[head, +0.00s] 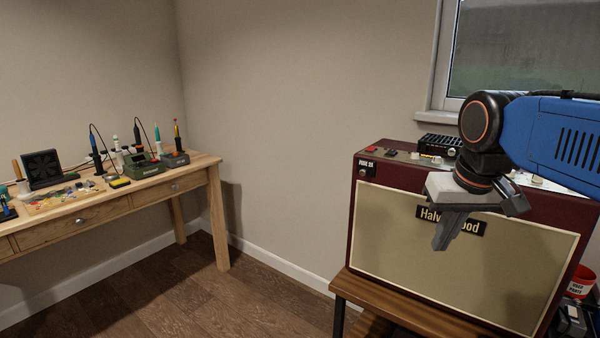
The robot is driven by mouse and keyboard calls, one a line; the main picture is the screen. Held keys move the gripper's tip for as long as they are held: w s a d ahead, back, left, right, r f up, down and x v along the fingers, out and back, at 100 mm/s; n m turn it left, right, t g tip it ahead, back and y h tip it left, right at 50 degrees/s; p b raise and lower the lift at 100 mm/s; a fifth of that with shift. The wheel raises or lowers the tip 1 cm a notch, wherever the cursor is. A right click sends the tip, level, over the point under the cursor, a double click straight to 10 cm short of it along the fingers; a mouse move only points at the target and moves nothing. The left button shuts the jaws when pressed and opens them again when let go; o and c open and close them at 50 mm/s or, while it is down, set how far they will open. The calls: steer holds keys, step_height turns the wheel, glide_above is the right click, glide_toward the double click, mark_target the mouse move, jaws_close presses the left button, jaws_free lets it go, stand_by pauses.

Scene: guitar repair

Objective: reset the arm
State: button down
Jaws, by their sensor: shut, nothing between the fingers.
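My gripper (444,241) hangs from my blue arm at the right of the head view, fingers pointing down. It is shut and holds nothing. It is in front of the red amplifier (392,228) and covers part of the amplifier's name plate (466,226). The picture shows no clear contact between the fingers and the amplifier. My arm hides part of the amplifier's top and the things lying on it.
The amplifier stands on a wooden bench (372,297). Small items and a black device (437,143) lie on top. A wooden workbench (105,208) with soldering tools is at left. A red tub (580,282) stands at lower right. Open floor (255,305) lies between.

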steer(key=s+d+f+t, duration=0.1)
steer(key=s+f, duration=1)
steer(key=f, duration=0.5)
steer(key=shift+s+d, duration=0.2)
steer(key=shift+s, duration=0.2)
